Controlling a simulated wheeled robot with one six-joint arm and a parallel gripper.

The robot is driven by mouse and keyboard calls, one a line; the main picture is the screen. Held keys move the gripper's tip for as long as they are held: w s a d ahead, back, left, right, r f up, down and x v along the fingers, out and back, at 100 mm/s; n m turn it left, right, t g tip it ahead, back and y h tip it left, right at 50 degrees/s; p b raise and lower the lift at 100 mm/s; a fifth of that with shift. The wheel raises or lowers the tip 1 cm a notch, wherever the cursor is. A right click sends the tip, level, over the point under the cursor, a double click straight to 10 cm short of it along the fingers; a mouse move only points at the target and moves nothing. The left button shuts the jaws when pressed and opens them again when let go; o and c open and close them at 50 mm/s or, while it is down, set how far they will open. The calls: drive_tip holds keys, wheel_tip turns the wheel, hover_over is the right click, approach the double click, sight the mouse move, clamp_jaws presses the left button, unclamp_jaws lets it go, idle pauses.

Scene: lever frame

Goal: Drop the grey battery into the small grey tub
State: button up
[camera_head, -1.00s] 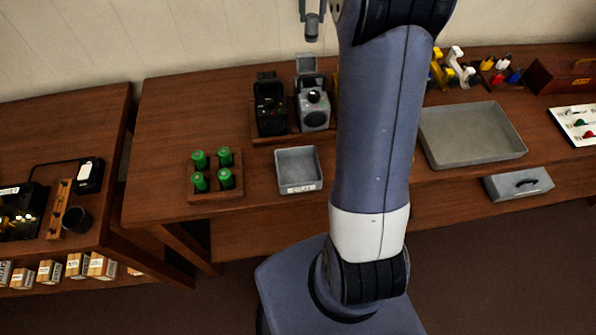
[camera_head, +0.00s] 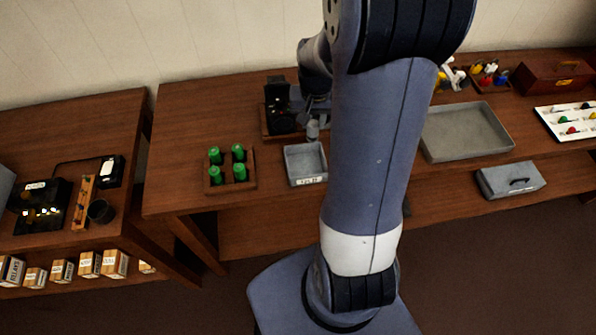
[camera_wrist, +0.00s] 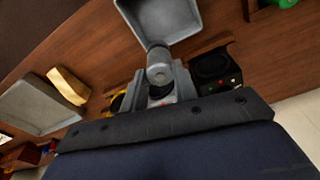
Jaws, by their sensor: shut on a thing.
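The small grey tub (camera_head: 318,170) stands at the front of the bench, with a label on its front. It also shows at the top of the wrist view (camera_wrist: 191,31), where its inside looks empty as far as it is visible. My gripper (camera_head: 316,108) is shut on the grey battery (camera_head: 312,131), a cylinder hanging just behind the tub's back edge. In the wrist view my gripper (camera_wrist: 160,82) has the battery (camera_wrist: 159,60) between its fingers, its end overlapping the near edge of the tub. Its height above the tub is hard to tell.
A wooden rack (camera_head: 214,189) with several green batteries stands left of the tub. A black device (camera_head: 279,106) stands behind, beside my gripper; the grey device there is mostly hidden. A large grey tray (camera_head: 464,154) lies to the right.

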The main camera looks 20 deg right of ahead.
drive_tip(key=f+b, duration=0.1)
drive_tip(key=f, duration=0.1)
drive_tip(key=s+f+b, duration=0.1)
drive_tip(key=f+b, duration=0.1)
drive_tip(key=s+a+f+b, duration=0.1)
drive_tip(key=f, duration=0.2)
drive_tip(key=shift+s+f, duration=0.1)
drive_tip(key=shift+s, duration=0.05)
drive_tip(key=o, duration=1.1)
drive_tip(key=r, duration=0.7)
drive_tip(key=s+r, duration=0.1)
drive_tip(key=r, duration=0.3)
drive_tip(key=shift+s+a+b, duration=0.1)
drive_tip(key=shift+a+b, duration=0.25)
drive_tip(key=shift+b, duration=0.05)
